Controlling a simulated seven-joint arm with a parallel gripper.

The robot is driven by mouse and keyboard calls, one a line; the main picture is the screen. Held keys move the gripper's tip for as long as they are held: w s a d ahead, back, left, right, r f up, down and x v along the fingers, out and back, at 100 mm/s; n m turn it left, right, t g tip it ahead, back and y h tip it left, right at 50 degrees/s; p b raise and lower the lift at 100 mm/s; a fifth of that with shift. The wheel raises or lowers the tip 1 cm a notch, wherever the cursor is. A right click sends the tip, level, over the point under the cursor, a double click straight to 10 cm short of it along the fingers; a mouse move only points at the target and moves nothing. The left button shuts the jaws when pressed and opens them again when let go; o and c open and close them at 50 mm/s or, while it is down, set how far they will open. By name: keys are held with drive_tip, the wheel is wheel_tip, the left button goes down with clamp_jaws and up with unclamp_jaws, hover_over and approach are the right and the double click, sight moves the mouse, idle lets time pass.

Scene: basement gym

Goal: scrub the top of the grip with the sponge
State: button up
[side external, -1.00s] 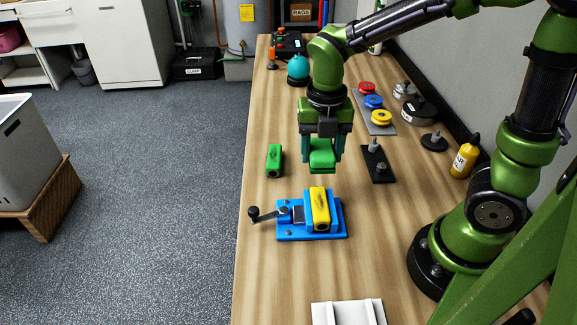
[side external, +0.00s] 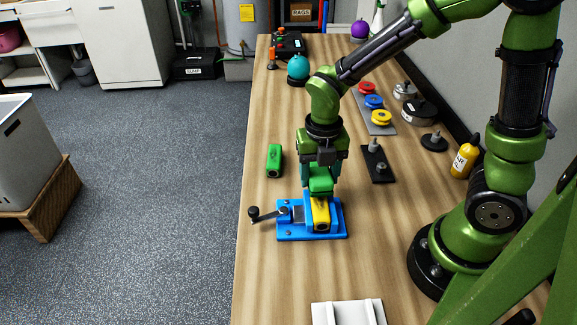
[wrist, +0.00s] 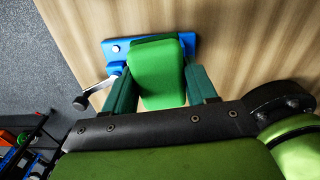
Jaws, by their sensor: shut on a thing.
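My gripper (side external: 320,190) is shut on a green sponge (side external: 319,184), which also fills the middle of the wrist view (wrist: 158,75) between the two fingers. A yellow grip (side external: 321,215) with a dark hole in its near end sits in a blue vise (side external: 285,236). The sponge is over the far part of the grip's top and hides it; I cannot tell for certain whether they touch. In the wrist view the sponge hides the grip, and the vise (wrist: 116,48) shows behind it.
A green grip (side external: 274,160) lies on the table left of my gripper. The vise's crank handle (side external: 265,214) sticks out left. A black plate with a post (side external: 378,163) stands to the right. A white tray (side external: 348,313) lies at the near edge. Bare wood surrounds the vise.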

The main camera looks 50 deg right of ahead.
sight(322, 216)
drive_tip(key=shift+s+f, duration=0.1)
drive_tip(key=shift+f, duration=0.75)
drive_tip(key=shift+s+a+r, duration=0.1)
drive_tip(key=shift+s+a, duration=0.1)
drive_tip(key=shift+a, duration=0.1)
drive_tip(key=shift+c, duration=0.3)
drive_tip(key=shift+s+a, duration=2.4)
drive_tip(key=shift+s, duration=0.05)
drive_tip(key=shift+w+d, duration=2.7)
wheel_tip(322, 216, up, 2)
drive_tip(key=shift+w+r, duration=0.1)
drive_tip(key=shift+r, duration=2.95)
